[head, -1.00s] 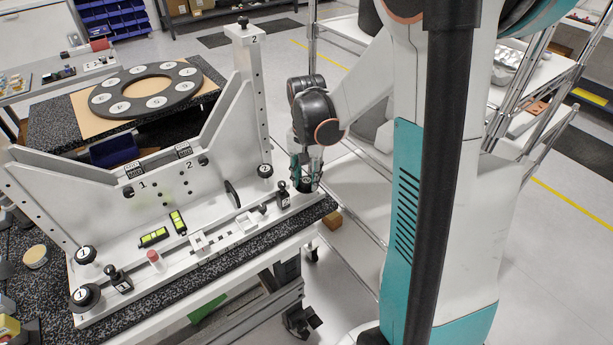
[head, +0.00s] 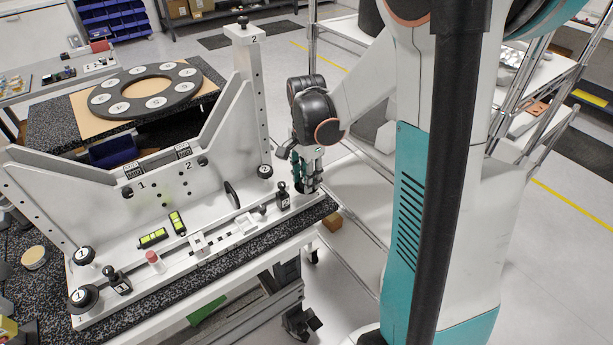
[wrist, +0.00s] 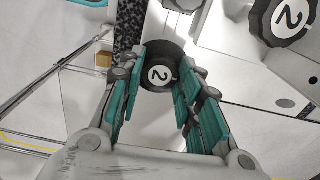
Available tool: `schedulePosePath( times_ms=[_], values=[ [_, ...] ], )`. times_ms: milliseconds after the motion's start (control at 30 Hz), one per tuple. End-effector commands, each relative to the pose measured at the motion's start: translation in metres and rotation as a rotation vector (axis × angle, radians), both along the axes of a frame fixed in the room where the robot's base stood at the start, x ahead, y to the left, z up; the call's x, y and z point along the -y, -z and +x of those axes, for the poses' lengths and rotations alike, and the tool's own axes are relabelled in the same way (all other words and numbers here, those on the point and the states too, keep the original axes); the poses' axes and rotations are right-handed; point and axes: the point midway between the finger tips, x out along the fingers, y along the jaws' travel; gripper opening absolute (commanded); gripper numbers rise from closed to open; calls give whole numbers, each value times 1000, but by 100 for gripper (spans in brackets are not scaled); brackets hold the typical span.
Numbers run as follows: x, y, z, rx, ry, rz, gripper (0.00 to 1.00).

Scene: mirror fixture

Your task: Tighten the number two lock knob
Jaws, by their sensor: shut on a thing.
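The number two lock knob is black and round with a white "2" disc; it shows in the wrist view (wrist: 160,75), at the far end between my fingers. My gripper (wrist: 160,90) is shut on this knob, with teal-padded fingers on both sides of it. In the head view my gripper (head: 308,176) is at the right front end of the white fixture (head: 205,190) and mostly hides the knob. The "2" looks slightly tilted in the wrist view.
Another black knob marked 2 (wrist: 286,18) is close by on the fixture; a small black post (head: 283,197) stands left of my gripper. Knobs marked 1 (head: 84,296) are at the left end. A cart (head: 375,175) stands to the right.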

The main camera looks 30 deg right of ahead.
Motion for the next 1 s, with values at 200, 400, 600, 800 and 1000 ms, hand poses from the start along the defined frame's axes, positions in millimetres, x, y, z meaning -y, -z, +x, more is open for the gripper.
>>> schedulePosePath(
  times_ms=[200,400,600,800,1000],
  values=[
    [0,0,1,1,12,0,8],
    [0,0,1,1,11,0,8],
    [0,0,0,1,10,0,52],
    [0,0,0,0,10,0,52],
    [0,-8,0,0,10,0,52]
  ],
)
